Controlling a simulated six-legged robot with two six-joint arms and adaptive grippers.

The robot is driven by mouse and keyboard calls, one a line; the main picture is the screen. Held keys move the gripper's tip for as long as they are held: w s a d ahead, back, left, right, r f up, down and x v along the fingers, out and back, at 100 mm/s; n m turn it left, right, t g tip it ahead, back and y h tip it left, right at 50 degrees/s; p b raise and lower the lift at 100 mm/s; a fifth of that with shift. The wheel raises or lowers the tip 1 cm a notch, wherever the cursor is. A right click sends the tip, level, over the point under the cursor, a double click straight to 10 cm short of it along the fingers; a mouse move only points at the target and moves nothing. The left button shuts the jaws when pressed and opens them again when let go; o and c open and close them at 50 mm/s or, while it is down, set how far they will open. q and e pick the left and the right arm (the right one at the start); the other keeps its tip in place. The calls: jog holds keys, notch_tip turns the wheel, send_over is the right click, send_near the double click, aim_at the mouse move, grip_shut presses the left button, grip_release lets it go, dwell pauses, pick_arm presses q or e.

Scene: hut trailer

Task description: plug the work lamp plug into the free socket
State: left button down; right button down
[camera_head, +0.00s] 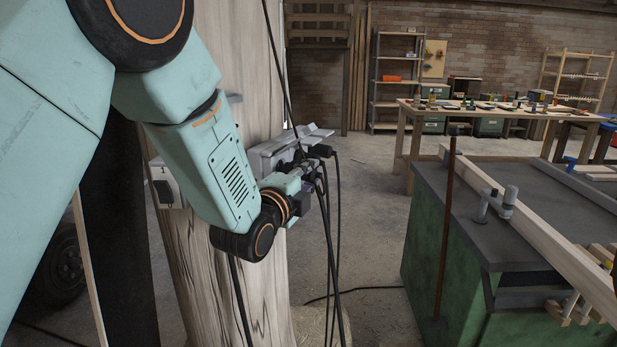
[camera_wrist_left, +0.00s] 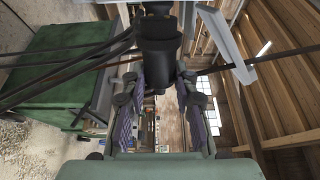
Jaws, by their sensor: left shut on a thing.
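My left arm reaches in from the left, and its gripper (camera_head: 308,171) is at a grey socket strip (camera_head: 268,150) on the pale wooden post. The gripper is shut on a black plug (camera_head: 322,151). In the left wrist view the dark round plug body (camera_wrist_left: 160,45) sits between the two finger linkages. Black cables hang down beside the gripper. The plug's front end and the socket openings are hidden, so I cannot tell whether the plug touches a socket. My right gripper is not in view.
A green workbench (camera_head: 430,240) with a long timber beam (camera_head: 545,235) stands at the right. A wall box (camera_head: 168,185) is on the post's left side. Open concrete floor lies between post and bench.

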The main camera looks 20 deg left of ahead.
pick_arm(q)
jog(key=shift+w+d, duration=0.1)
jog(key=shift+w, duration=0.05)
jog(key=shift+w+a, duration=0.15)
jog(key=shift+a, duration=1.2)
dwell(0.6)
jog(key=shift+a, duration=0.15)
jog(key=c, duration=1.5)
grip_release()
jog(key=o, duration=0.5)
jog(key=shift+a, duration=0.25)
jog(key=shift+o, duration=0.2)
jog(key=shift+d, duration=0.1)
jog(key=shift+d, duration=0.15)
jog(key=s+a, duration=0.1)
jog(key=s, duration=1.1)
jog(key=shift+a, duration=0.25)
